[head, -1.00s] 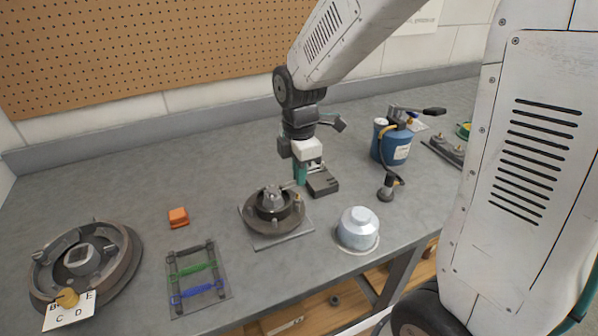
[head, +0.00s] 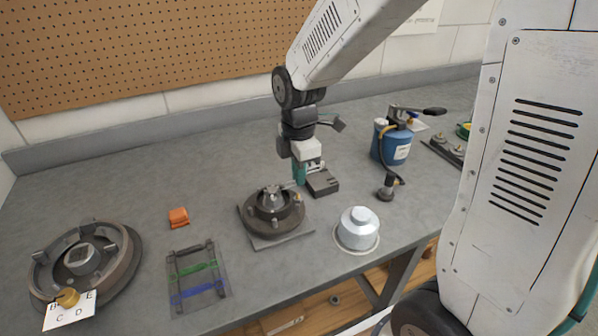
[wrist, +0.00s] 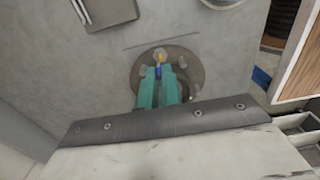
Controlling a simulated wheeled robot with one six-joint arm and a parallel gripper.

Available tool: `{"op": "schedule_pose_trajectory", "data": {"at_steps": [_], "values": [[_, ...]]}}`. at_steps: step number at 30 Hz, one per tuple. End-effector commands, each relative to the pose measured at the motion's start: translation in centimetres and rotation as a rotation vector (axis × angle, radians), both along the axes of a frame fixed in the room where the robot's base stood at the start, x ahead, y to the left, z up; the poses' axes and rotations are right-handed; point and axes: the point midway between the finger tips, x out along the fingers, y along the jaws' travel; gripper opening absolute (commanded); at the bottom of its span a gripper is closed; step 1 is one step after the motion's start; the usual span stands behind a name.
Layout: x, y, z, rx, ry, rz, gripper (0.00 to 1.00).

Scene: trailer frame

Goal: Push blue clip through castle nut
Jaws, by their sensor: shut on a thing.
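My gripper (head: 300,178) points down at the back right edge of a dark round hub (head: 287,218) on a square plate. In the wrist view its teal fingers (wrist: 159,80) are closed on a small blue clip (wrist: 158,72), which shows between the tips. The fingers hide part of the hub (wrist: 187,64). I cannot tell whether the clip touches the nut or is in it.
A silver cap (head: 358,228) stands right of the hub. A clear tray (head: 213,255) with green and blue strips lies left in front. An orange block (head: 178,217), a large drum (head: 126,262) and a blue canister (head: 391,148) stand around. A dark block (head: 322,183) is close behind the gripper.

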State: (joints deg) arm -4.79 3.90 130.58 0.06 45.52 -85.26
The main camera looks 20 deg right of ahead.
Motion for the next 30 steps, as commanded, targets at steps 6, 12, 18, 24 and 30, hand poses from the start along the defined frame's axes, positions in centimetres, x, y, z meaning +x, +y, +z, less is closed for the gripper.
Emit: {"op": "schedule_pose_trajectory", "data": {"at_steps": [6, 12, 18, 24, 30], "values": [[0.0, 0.01, 0.0, 0.0, 0.0, 0.0, 0.0], [0.0, 0.27, 0.0, 0.0, 0.0, 0.0, 0.0], [0.0, 0.61, 0.0, 0.0, 0.0, 0.0, 0.0], [0.0, 0.61, 0.0, 0.0, 0.0, 0.0, 0.0], [0.0, 0.65, 0.0, 0.0, 0.0, 0.0, 0.0]]}}
